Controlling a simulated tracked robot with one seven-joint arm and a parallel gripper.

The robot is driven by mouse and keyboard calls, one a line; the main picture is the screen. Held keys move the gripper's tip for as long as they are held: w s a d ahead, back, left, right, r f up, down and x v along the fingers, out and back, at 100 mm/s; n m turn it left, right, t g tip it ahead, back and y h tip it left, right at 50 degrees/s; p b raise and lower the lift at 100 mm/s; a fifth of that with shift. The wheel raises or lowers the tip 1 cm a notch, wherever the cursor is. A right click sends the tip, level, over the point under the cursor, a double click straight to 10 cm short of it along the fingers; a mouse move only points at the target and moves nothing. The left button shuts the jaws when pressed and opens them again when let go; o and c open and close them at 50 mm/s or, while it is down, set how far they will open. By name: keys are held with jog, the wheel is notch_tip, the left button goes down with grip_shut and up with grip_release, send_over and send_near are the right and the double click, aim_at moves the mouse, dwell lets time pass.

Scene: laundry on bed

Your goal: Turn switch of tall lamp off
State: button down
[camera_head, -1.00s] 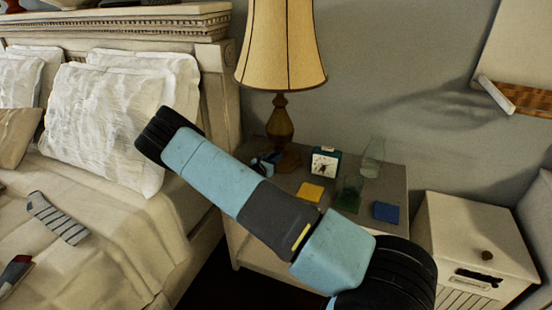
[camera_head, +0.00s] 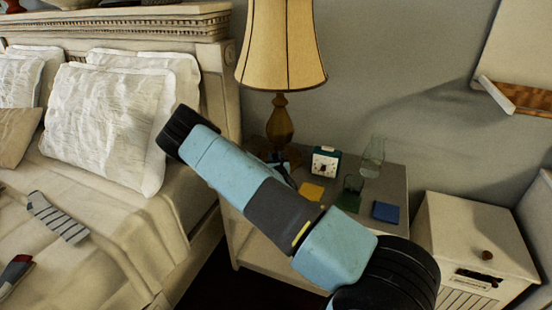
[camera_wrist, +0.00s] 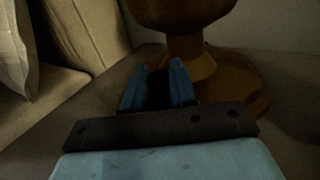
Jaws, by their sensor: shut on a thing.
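The tall lamp has a cream shade (camera_head: 281,45) and a brown turned base (camera_head: 280,120), and stands upright on the nightstand beside the bed. I cannot tell whether it is lit. In the wrist view its round brown foot (camera_wrist: 240,85) is close, just right of my gripper (camera_wrist: 159,82). My gripper's blue fingers are shut on a small dark thing (camera_wrist: 158,84) low at the left of the base, where the lamp's switch seems to be. Its shape is mostly hidden. In the head view my gripper (camera_head: 278,160) is partly covered by my arm.
The nightstand top (camera_head: 392,180) also holds a small clock (camera_head: 325,161), a clear glass vessel (camera_head: 372,156), a green glass (camera_head: 350,194), a yellow pad (camera_head: 311,192) and a blue pad (camera_head: 385,212). The bed (camera_head: 100,235) is at left. A white cabinet (camera_head: 462,225) stands at right.

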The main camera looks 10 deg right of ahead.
jog(key=shift+a+n+y, duration=0.1)
jog(key=shift+n+y, duration=1)
jog(key=shift+y, duration=0.5)
jog(key=shift+w+r+n+y, duration=0.1)
jog(key=shift+n+y, duration=0.3)
jog(key=shift+y, duration=0.4)
jog(key=c, duration=1.3)
grip_release()
jog(key=shift+o, duration=0.2)
jog(key=shift+s+d, duration=0.2)
jog(key=shift+s, duration=0.4)
jog(key=s, duration=0.4)
jog(key=s+d, duration=0.1)
jog(key=s, duration=0.3)
jog(key=s+d, duration=0.1)
jog(key=s, duration=0.3)
jog(key=shift+s, duration=0.2)
